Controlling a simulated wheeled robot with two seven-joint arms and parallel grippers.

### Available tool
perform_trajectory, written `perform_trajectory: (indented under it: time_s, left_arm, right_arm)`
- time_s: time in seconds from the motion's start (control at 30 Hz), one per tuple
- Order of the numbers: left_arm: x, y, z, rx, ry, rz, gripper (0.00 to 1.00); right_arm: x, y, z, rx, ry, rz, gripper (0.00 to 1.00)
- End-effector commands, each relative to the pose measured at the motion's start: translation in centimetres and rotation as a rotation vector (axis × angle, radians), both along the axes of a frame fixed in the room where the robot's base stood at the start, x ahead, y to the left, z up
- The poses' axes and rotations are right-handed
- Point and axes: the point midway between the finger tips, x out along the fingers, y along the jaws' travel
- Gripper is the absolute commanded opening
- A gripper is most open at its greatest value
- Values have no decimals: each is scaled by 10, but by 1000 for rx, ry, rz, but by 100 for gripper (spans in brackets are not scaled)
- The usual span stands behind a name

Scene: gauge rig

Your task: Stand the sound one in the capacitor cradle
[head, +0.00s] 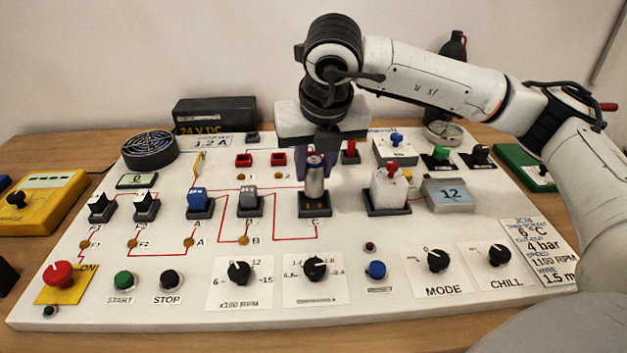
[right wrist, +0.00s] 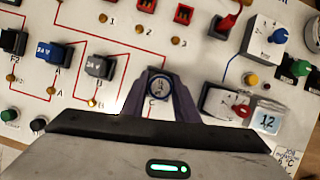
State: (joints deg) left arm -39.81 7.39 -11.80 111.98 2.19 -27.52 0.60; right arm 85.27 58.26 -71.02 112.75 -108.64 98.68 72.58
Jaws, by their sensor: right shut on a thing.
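My right gripper (head: 315,168) points down over the spot marked C on the white board, its fingers shut on a silver capacitor (head: 315,185). My left gripper is not in view.
Blue (head: 200,198) and grey (head: 248,200) blocks stand in holders A and B to the left. A white block with a red lever (head: 388,188) stands close on the right, beside a display reading 12 (head: 451,194). Red sockets (head: 244,160) lie behind. Knobs line the front.

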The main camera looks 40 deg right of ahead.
Motion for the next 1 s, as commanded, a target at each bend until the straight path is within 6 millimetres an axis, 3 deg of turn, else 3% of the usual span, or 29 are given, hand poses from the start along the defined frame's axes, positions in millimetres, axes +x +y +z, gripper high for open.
perform_trajectory:
  time_s: [0.2,0.57,0.6,0.7,1.0]
  left_arm:
    - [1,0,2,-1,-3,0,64]
    - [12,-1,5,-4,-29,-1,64]
    - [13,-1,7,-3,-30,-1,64]
    - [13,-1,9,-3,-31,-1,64]
    - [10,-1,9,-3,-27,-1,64]
  right_arm:
    - [-1,-1,-30,-1,3,-1,1]
    - [0,0,-37,-1,0,0,1]
    - [0,0,-36,-1,0,0,31]
    - [0,0,-35,0,1,0,46]
    - [0,0,-34,0,1,0,46]
